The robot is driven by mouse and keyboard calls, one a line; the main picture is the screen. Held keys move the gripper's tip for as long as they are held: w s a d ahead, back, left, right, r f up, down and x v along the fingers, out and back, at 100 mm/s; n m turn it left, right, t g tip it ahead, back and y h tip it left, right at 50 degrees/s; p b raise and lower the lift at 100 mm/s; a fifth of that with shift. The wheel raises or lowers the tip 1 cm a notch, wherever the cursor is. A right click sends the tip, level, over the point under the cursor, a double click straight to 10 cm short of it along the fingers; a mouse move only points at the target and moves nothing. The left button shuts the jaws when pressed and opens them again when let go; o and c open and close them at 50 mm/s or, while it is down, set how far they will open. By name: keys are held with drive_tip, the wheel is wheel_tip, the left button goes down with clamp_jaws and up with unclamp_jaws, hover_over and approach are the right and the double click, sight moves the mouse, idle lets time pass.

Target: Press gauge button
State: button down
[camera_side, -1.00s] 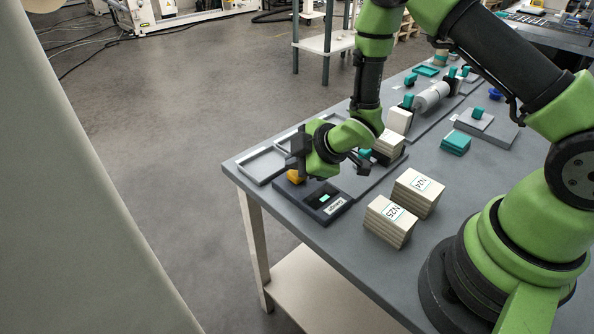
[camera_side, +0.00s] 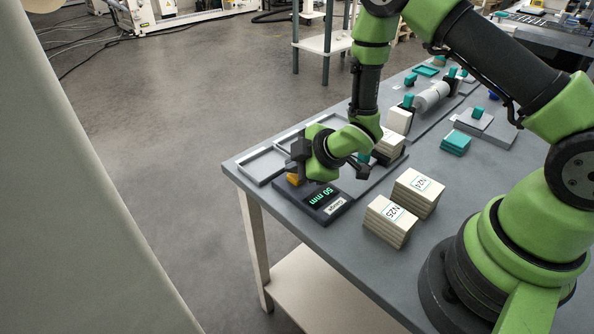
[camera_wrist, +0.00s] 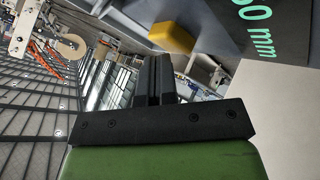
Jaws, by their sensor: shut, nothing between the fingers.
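The gauge (camera_side: 329,210) is a dark box near the table's left corner. Its display (camera_side: 321,196) reads "50 mm" in green and also shows in the wrist view (camera_wrist: 258,30). The yellow-orange button (camera_side: 294,179) sits at the gauge's far left end and shows in the wrist view (camera_wrist: 172,37) just beyond my fingers. My gripper (camera_wrist: 153,75) is shut and empty, with its fingertips close to the button. In the side view my gripper (camera_side: 298,158) is above the button and partly hides it. I cannot tell whether they touch.
Two stacks of pale blocks, N25 (camera_side: 388,222) and N24 (camera_side: 417,194), stand to the right of the gauge. A grey tray (camera_side: 262,166) lies behind it. Teal blocks (camera_side: 455,144) and a roller (camera_side: 432,96) are farther back. The table's front edge is close to the gauge.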

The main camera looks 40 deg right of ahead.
drive_tip(key=shift+r, duration=1)
drive_tip(key=shift+r, duration=2.5)
